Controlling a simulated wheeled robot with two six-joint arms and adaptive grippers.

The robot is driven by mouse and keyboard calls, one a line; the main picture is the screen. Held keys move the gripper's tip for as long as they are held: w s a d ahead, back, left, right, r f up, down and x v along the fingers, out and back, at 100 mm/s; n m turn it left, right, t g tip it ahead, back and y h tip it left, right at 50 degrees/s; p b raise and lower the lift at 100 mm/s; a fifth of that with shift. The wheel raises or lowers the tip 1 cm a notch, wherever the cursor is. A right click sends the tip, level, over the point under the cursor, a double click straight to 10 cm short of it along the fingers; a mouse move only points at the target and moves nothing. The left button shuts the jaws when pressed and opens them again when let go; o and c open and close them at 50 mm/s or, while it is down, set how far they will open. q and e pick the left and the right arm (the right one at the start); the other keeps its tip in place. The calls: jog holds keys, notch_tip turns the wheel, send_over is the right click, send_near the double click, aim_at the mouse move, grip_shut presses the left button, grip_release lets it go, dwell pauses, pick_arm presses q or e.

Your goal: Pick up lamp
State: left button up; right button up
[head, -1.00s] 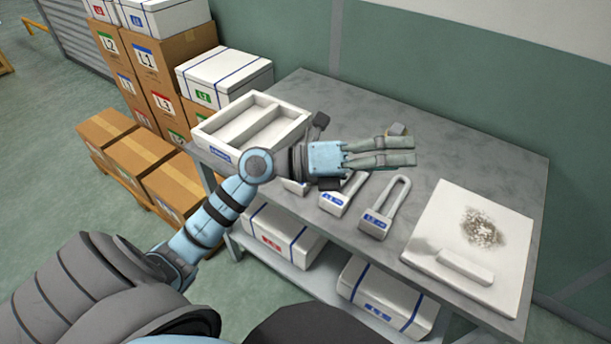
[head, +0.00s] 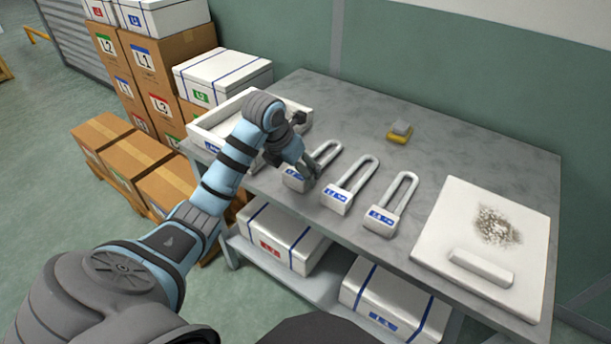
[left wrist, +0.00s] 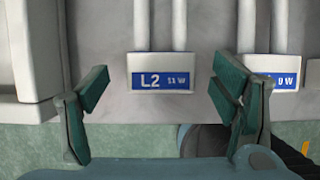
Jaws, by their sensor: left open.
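The left one (head: 293,182) is partly covered by my left gripper (head: 311,167). The middle lamp (head: 337,198) and the right lamp (head: 381,220) are uncovered. In the left wrist view, a lamp base labelled "L2 11 W" (left wrist: 160,72) lies between the two spread green fingers of my left gripper (left wrist: 165,95), which is open and empty. A neighbouring lamp base (left wrist: 286,72) is partly hidden behind the right finger. My right gripper is not in view.
A white divided tray (head: 238,103) is at the table's left end, close to my arm. A white board (head: 460,215) with a dark patch and a white block (head: 482,268) is at the right. A yellow-and-grey sponge-like item (head: 399,132) sits at the back. The back of the table (head: 470,150) is mostly clear.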

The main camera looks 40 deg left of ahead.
pick_arm(q)
jog(key=shift+x, duration=1)
jog(key=shift+r, duration=0.15)
jog(key=c, duration=1.3)
jog(key=shift+c, duration=0.2)
